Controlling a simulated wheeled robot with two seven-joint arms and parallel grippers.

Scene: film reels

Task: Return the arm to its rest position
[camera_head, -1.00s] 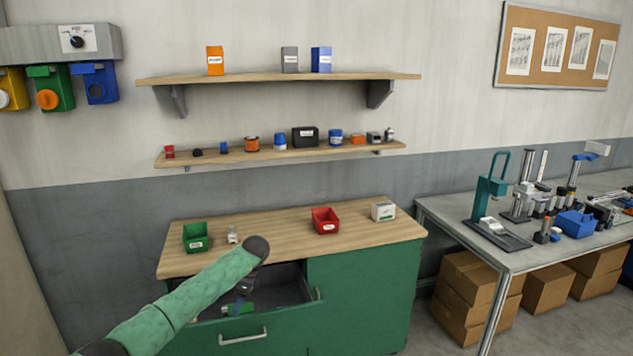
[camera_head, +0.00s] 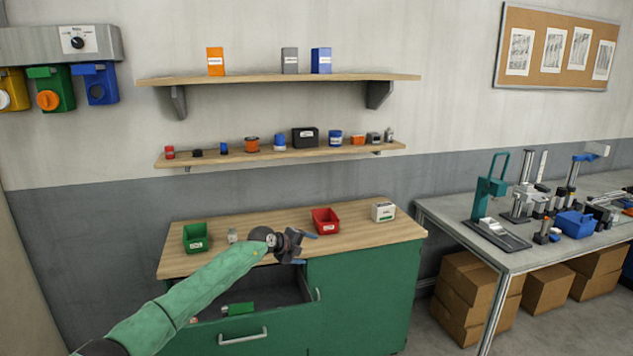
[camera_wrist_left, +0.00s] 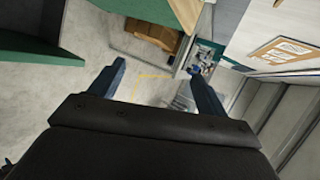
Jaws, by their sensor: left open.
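My left arm comes in from the lower left in the head view. Its gripper (camera_head: 306,248) is above the right part of the open drawer, by the front edge of the wooden cabinet top, pointing right. In the left wrist view the two blue fingers (camera_wrist_left: 158,85) are spread wide with nothing between them. The green drawer (camera_head: 262,325) of the cabinet is pulled out. My right gripper is not in view.
A green bin (camera_head: 195,238), a red bin (camera_head: 326,221) and a white box (camera_head: 383,211) stand on the cabinet top (camera_head: 355,240). A small light item (camera_head: 232,236) is behind my arm. Shelves hang above. A grey workbench (camera_head: 455,222) stands at the right.

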